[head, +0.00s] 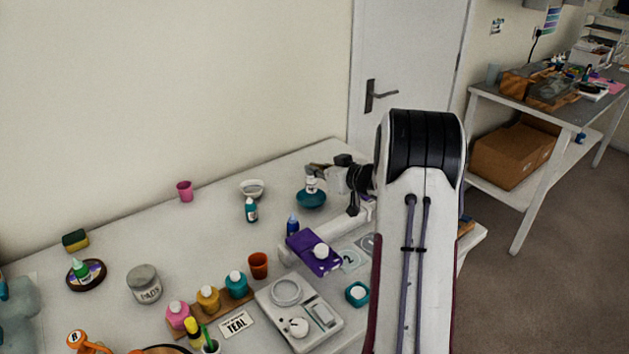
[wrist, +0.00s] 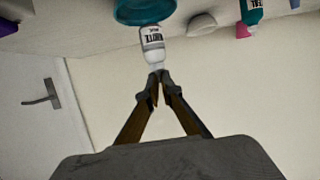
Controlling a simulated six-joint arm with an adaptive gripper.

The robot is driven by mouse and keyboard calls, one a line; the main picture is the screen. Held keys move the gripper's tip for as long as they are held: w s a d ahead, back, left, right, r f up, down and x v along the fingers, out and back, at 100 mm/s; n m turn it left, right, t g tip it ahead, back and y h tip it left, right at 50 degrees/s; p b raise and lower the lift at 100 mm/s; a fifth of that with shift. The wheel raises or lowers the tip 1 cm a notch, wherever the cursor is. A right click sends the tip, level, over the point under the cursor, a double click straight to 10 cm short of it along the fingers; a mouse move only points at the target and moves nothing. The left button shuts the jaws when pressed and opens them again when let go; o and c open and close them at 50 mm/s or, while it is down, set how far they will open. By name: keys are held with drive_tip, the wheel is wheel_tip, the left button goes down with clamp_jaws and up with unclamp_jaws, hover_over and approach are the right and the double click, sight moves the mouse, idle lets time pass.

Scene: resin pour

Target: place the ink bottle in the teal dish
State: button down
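The ink bottle is white with a dark-lettered label; in the head view the bottle (head: 311,184) stands over the teal dish (head: 311,200) at the back right of the table. My gripper (head: 309,171) reaches in from the right at the bottle's top. In the wrist view, which is upside down, my gripper (wrist: 158,74) is shut on the narrow cap end of the bottle (wrist: 152,43). The bottle's base meets the outline of the teal dish (wrist: 145,10). I cannot tell whether the base touches the dish floor or hangs just above it.
A white bowl (head: 252,190) and a teal bottle (head: 251,210) stand left of the dish. A pink cup (head: 184,191) stands farther left. Bare table lies between these and the wall.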

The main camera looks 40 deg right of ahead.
sight(315, 180)
drive_tip(key=shift+f, duration=1.9)
drive_tip(key=shift+f, duration=0.1)
drive_tip(key=c, duration=2.3)
unclamp_jaws()
drive_tip(key=shift+s+r, duration=0.15)
drive_tip(key=shift+r, duration=0.05)
drive_tip(key=v, duration=1.1)
drive_tip(key=shift+s+d+r, duration=0.1)
drive_tip(key=shift+s, duration=0.25)
drive_tip(key=shift+w+r, duration=0.1)
